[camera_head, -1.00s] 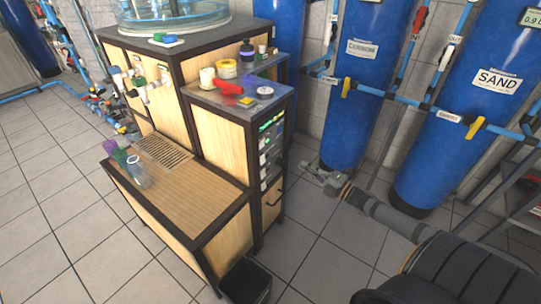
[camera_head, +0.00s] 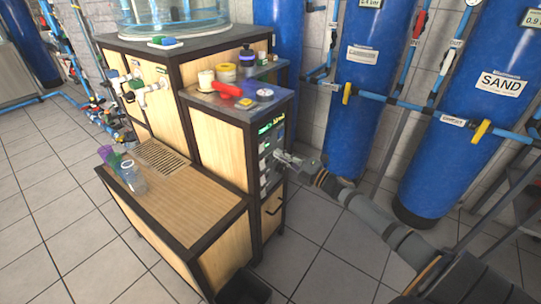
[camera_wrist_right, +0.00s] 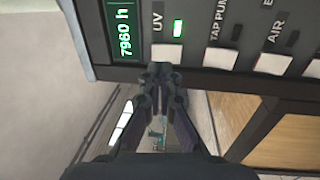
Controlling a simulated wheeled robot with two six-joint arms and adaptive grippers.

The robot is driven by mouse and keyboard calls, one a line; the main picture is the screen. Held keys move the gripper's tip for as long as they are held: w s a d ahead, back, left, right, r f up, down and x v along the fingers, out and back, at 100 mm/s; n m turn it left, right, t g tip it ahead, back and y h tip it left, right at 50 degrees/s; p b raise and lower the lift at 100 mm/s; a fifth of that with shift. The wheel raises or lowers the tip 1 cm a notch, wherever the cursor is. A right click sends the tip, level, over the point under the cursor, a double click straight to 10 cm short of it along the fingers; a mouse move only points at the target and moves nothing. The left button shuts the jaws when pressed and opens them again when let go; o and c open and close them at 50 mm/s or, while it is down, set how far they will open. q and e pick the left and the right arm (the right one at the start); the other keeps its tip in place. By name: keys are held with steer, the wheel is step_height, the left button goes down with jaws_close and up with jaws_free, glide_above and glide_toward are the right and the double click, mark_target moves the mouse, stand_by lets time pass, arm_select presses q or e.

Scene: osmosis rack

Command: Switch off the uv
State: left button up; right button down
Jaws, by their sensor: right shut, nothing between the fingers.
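The control panel is on the side of the wooden cabinet; in the right wrist view its black face (camera_wrist_right: 140,12) fills the top. The UV switch (camera_wrist_right: 167,54) is a white rocker under the label "UV", and the small light (camera_wrist_right: 179,28) beside the label glows green. My right gripper (camera_wrist_right: 163,72) is shut and empty, its fingertips right at the lower edge of the UV switch; I cannot tell whether they touch it. In the head view my right gripper (camera_head: 280,156) is at the panel's switches. My left gripper is not in view.
A green display (camera_wrist_right: 125,31) reads "7960 h". The TAP PUMP switch (camera_wrist_right: 220,56) and AIR switch (camera_wrist_right: 272,63) are beside UV. Tall blue tanks (camera_head: 365,110) stand behind my right arm. A black bin (camera_head: 245,288) is on the floor. Jars and a red object (camera_head: 227,89) are on the cabinet.

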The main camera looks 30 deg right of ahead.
mark_target(263, 144)
steer(key=x, duration=0.3)
steer(key=shift+w+a+r, duration=0.1)
steer(key=shift+w+r, duration=0.1)
steer(key=shift+w, duration=0.2)
steer(key=shift+w+a, duration=0.25)
steer(key=shift+w, duration=0.15)
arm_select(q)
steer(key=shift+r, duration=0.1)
arm_select(e)
steer(key=shift+r, duration=0.1)
steer(key=shift+w+a+r+p, duration=0.1)
steer(key=shift+w+r+p, duration=0.2)
steer(key=shift+p, duration=0.2)
steer(key=shift+f, duration=0.2)
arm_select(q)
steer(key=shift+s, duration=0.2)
